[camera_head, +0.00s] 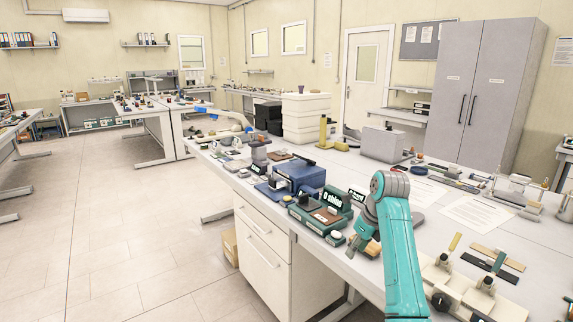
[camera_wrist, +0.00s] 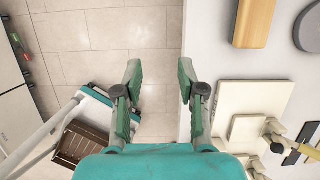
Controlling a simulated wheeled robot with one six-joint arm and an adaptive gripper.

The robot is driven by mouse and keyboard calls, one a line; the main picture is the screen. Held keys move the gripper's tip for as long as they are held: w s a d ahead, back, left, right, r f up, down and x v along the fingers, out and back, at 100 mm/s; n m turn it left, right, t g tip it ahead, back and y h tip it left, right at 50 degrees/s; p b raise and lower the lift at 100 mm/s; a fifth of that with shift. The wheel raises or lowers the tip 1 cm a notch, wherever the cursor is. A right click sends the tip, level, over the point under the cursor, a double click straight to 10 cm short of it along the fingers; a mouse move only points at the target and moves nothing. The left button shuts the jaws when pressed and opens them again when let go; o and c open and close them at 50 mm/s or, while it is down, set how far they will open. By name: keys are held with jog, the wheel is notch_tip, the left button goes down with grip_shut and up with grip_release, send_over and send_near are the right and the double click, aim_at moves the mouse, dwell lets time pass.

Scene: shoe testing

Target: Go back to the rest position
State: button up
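My teal arm rises from the bottom right of the head view, bends at its elbow and reaches down to my gripper (camera_head: 356,245) near the front edge of the white bench (camera_head: 330,268). In the wrist view my gripper (camera_wrist: 160,78) has two green fingers spread well apart, with nothing between them. Floor and a strip near the bench's edge show beyond the gap. The gripper's exact height over the bench cannot be told.
A green testing device (camera_head: 322,213) and a blue device (camera_head: 292,177) stand left of my gripper. A cream fixture (camera_wrist: 238,104) and a wooden block (camera_wrist: 264,22) lie right of it in the wrist view. A grey cabinet (camera_head: 490,95) stands behind. Floor (camera_head: 150,220) at left is clear.

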jog(key=s+a+f+n+t, duration=0.1)
jog(key=s+f+n, duration=0.25)
jog(key=f, duration=0.75)
jog(key=s+f+n+t, duration=0.2)
jog(key=s+f, duration=0.2)
jog(key=f, duration=0.8)
jog(key=s+f+n+t+h, duration=0.1)
jog(key=s+f+n, duration=0.2)
jog(key=s+f, duration=0.5)
jog(key=s+f+n+t, duration=0.2)
jog(key=s+f+n, duration=0.25)
jog(key=s, duration=0.65)
jog(key=s+r+n+t, duration=0.3)
jog(key=s+n, duration=0.4)
jog(key=s, duration=1.4)
jog(key=s+r+n+t+h, duration=0.1)
jog(key=s+r+n, duration=0.7)
jog(key=s+r, duration=0.9)
jog(key=shift+s+r+t, duration=0.25)
jog(key=shift+r+t, duration=0.35)
jog(key=shift+t, duration=0.3)
